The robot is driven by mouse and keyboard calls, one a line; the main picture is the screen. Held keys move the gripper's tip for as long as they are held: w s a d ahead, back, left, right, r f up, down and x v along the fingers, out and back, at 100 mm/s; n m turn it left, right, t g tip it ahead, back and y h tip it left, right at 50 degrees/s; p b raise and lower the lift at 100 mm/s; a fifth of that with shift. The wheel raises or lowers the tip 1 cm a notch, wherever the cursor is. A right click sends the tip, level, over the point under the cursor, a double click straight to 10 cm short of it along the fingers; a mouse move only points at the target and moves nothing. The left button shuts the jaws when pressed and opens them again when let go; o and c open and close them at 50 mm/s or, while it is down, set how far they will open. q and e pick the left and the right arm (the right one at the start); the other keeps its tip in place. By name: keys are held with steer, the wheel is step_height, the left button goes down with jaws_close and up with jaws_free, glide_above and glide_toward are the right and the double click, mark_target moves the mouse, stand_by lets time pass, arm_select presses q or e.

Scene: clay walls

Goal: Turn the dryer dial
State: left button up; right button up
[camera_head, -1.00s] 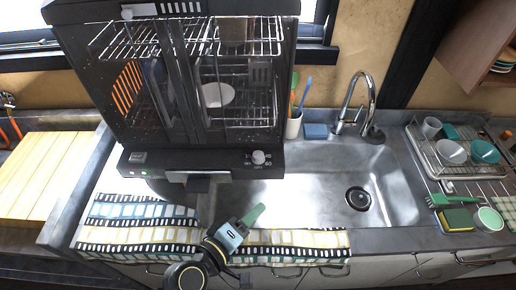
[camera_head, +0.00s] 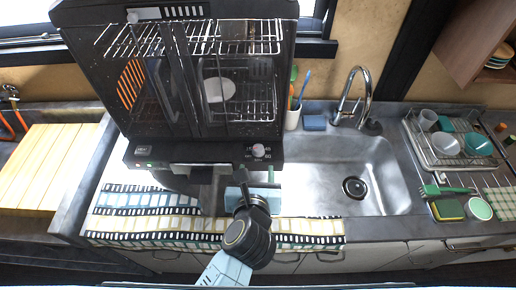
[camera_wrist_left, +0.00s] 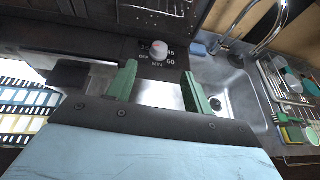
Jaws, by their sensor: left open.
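The dryer (camera_head: 205,152) is a dark cabinet with glass doors and wire racks above the sink counter. Its dial (camera_head: 259,150) is a light round knob at the right of the lower front panel, with printed numbers around it. The dial also shows in the left wrist view (camera_wrist_left: 160,51), beyond the fingertips and roughly centred between them. My left gripper (camera_head: 256,176) is just below and in front of the dial. In the left wrist view its green fingers (camera_wrist_left: 160,75) are apart, with nothing held. My right gripper is out of view.
The sink (camera_head: 330,165) with its faucet (camera_head: 362,95) lies to the right of the dryer. A patterned cloth (camera_head: 150,215) covers the counter front. A dish rack (camera_head: 440,150) with cups and bowls stands further right. A wooden board (camera_head: 45,165) lies at left.

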mark_target(258, 149)
arm_select(q)
steer(key=x, duration=1)
steer(key=shift+w+p, duration=0.2)
steer(key=shift+p, duration=0.1)
steer(key=c, duration=0.9)
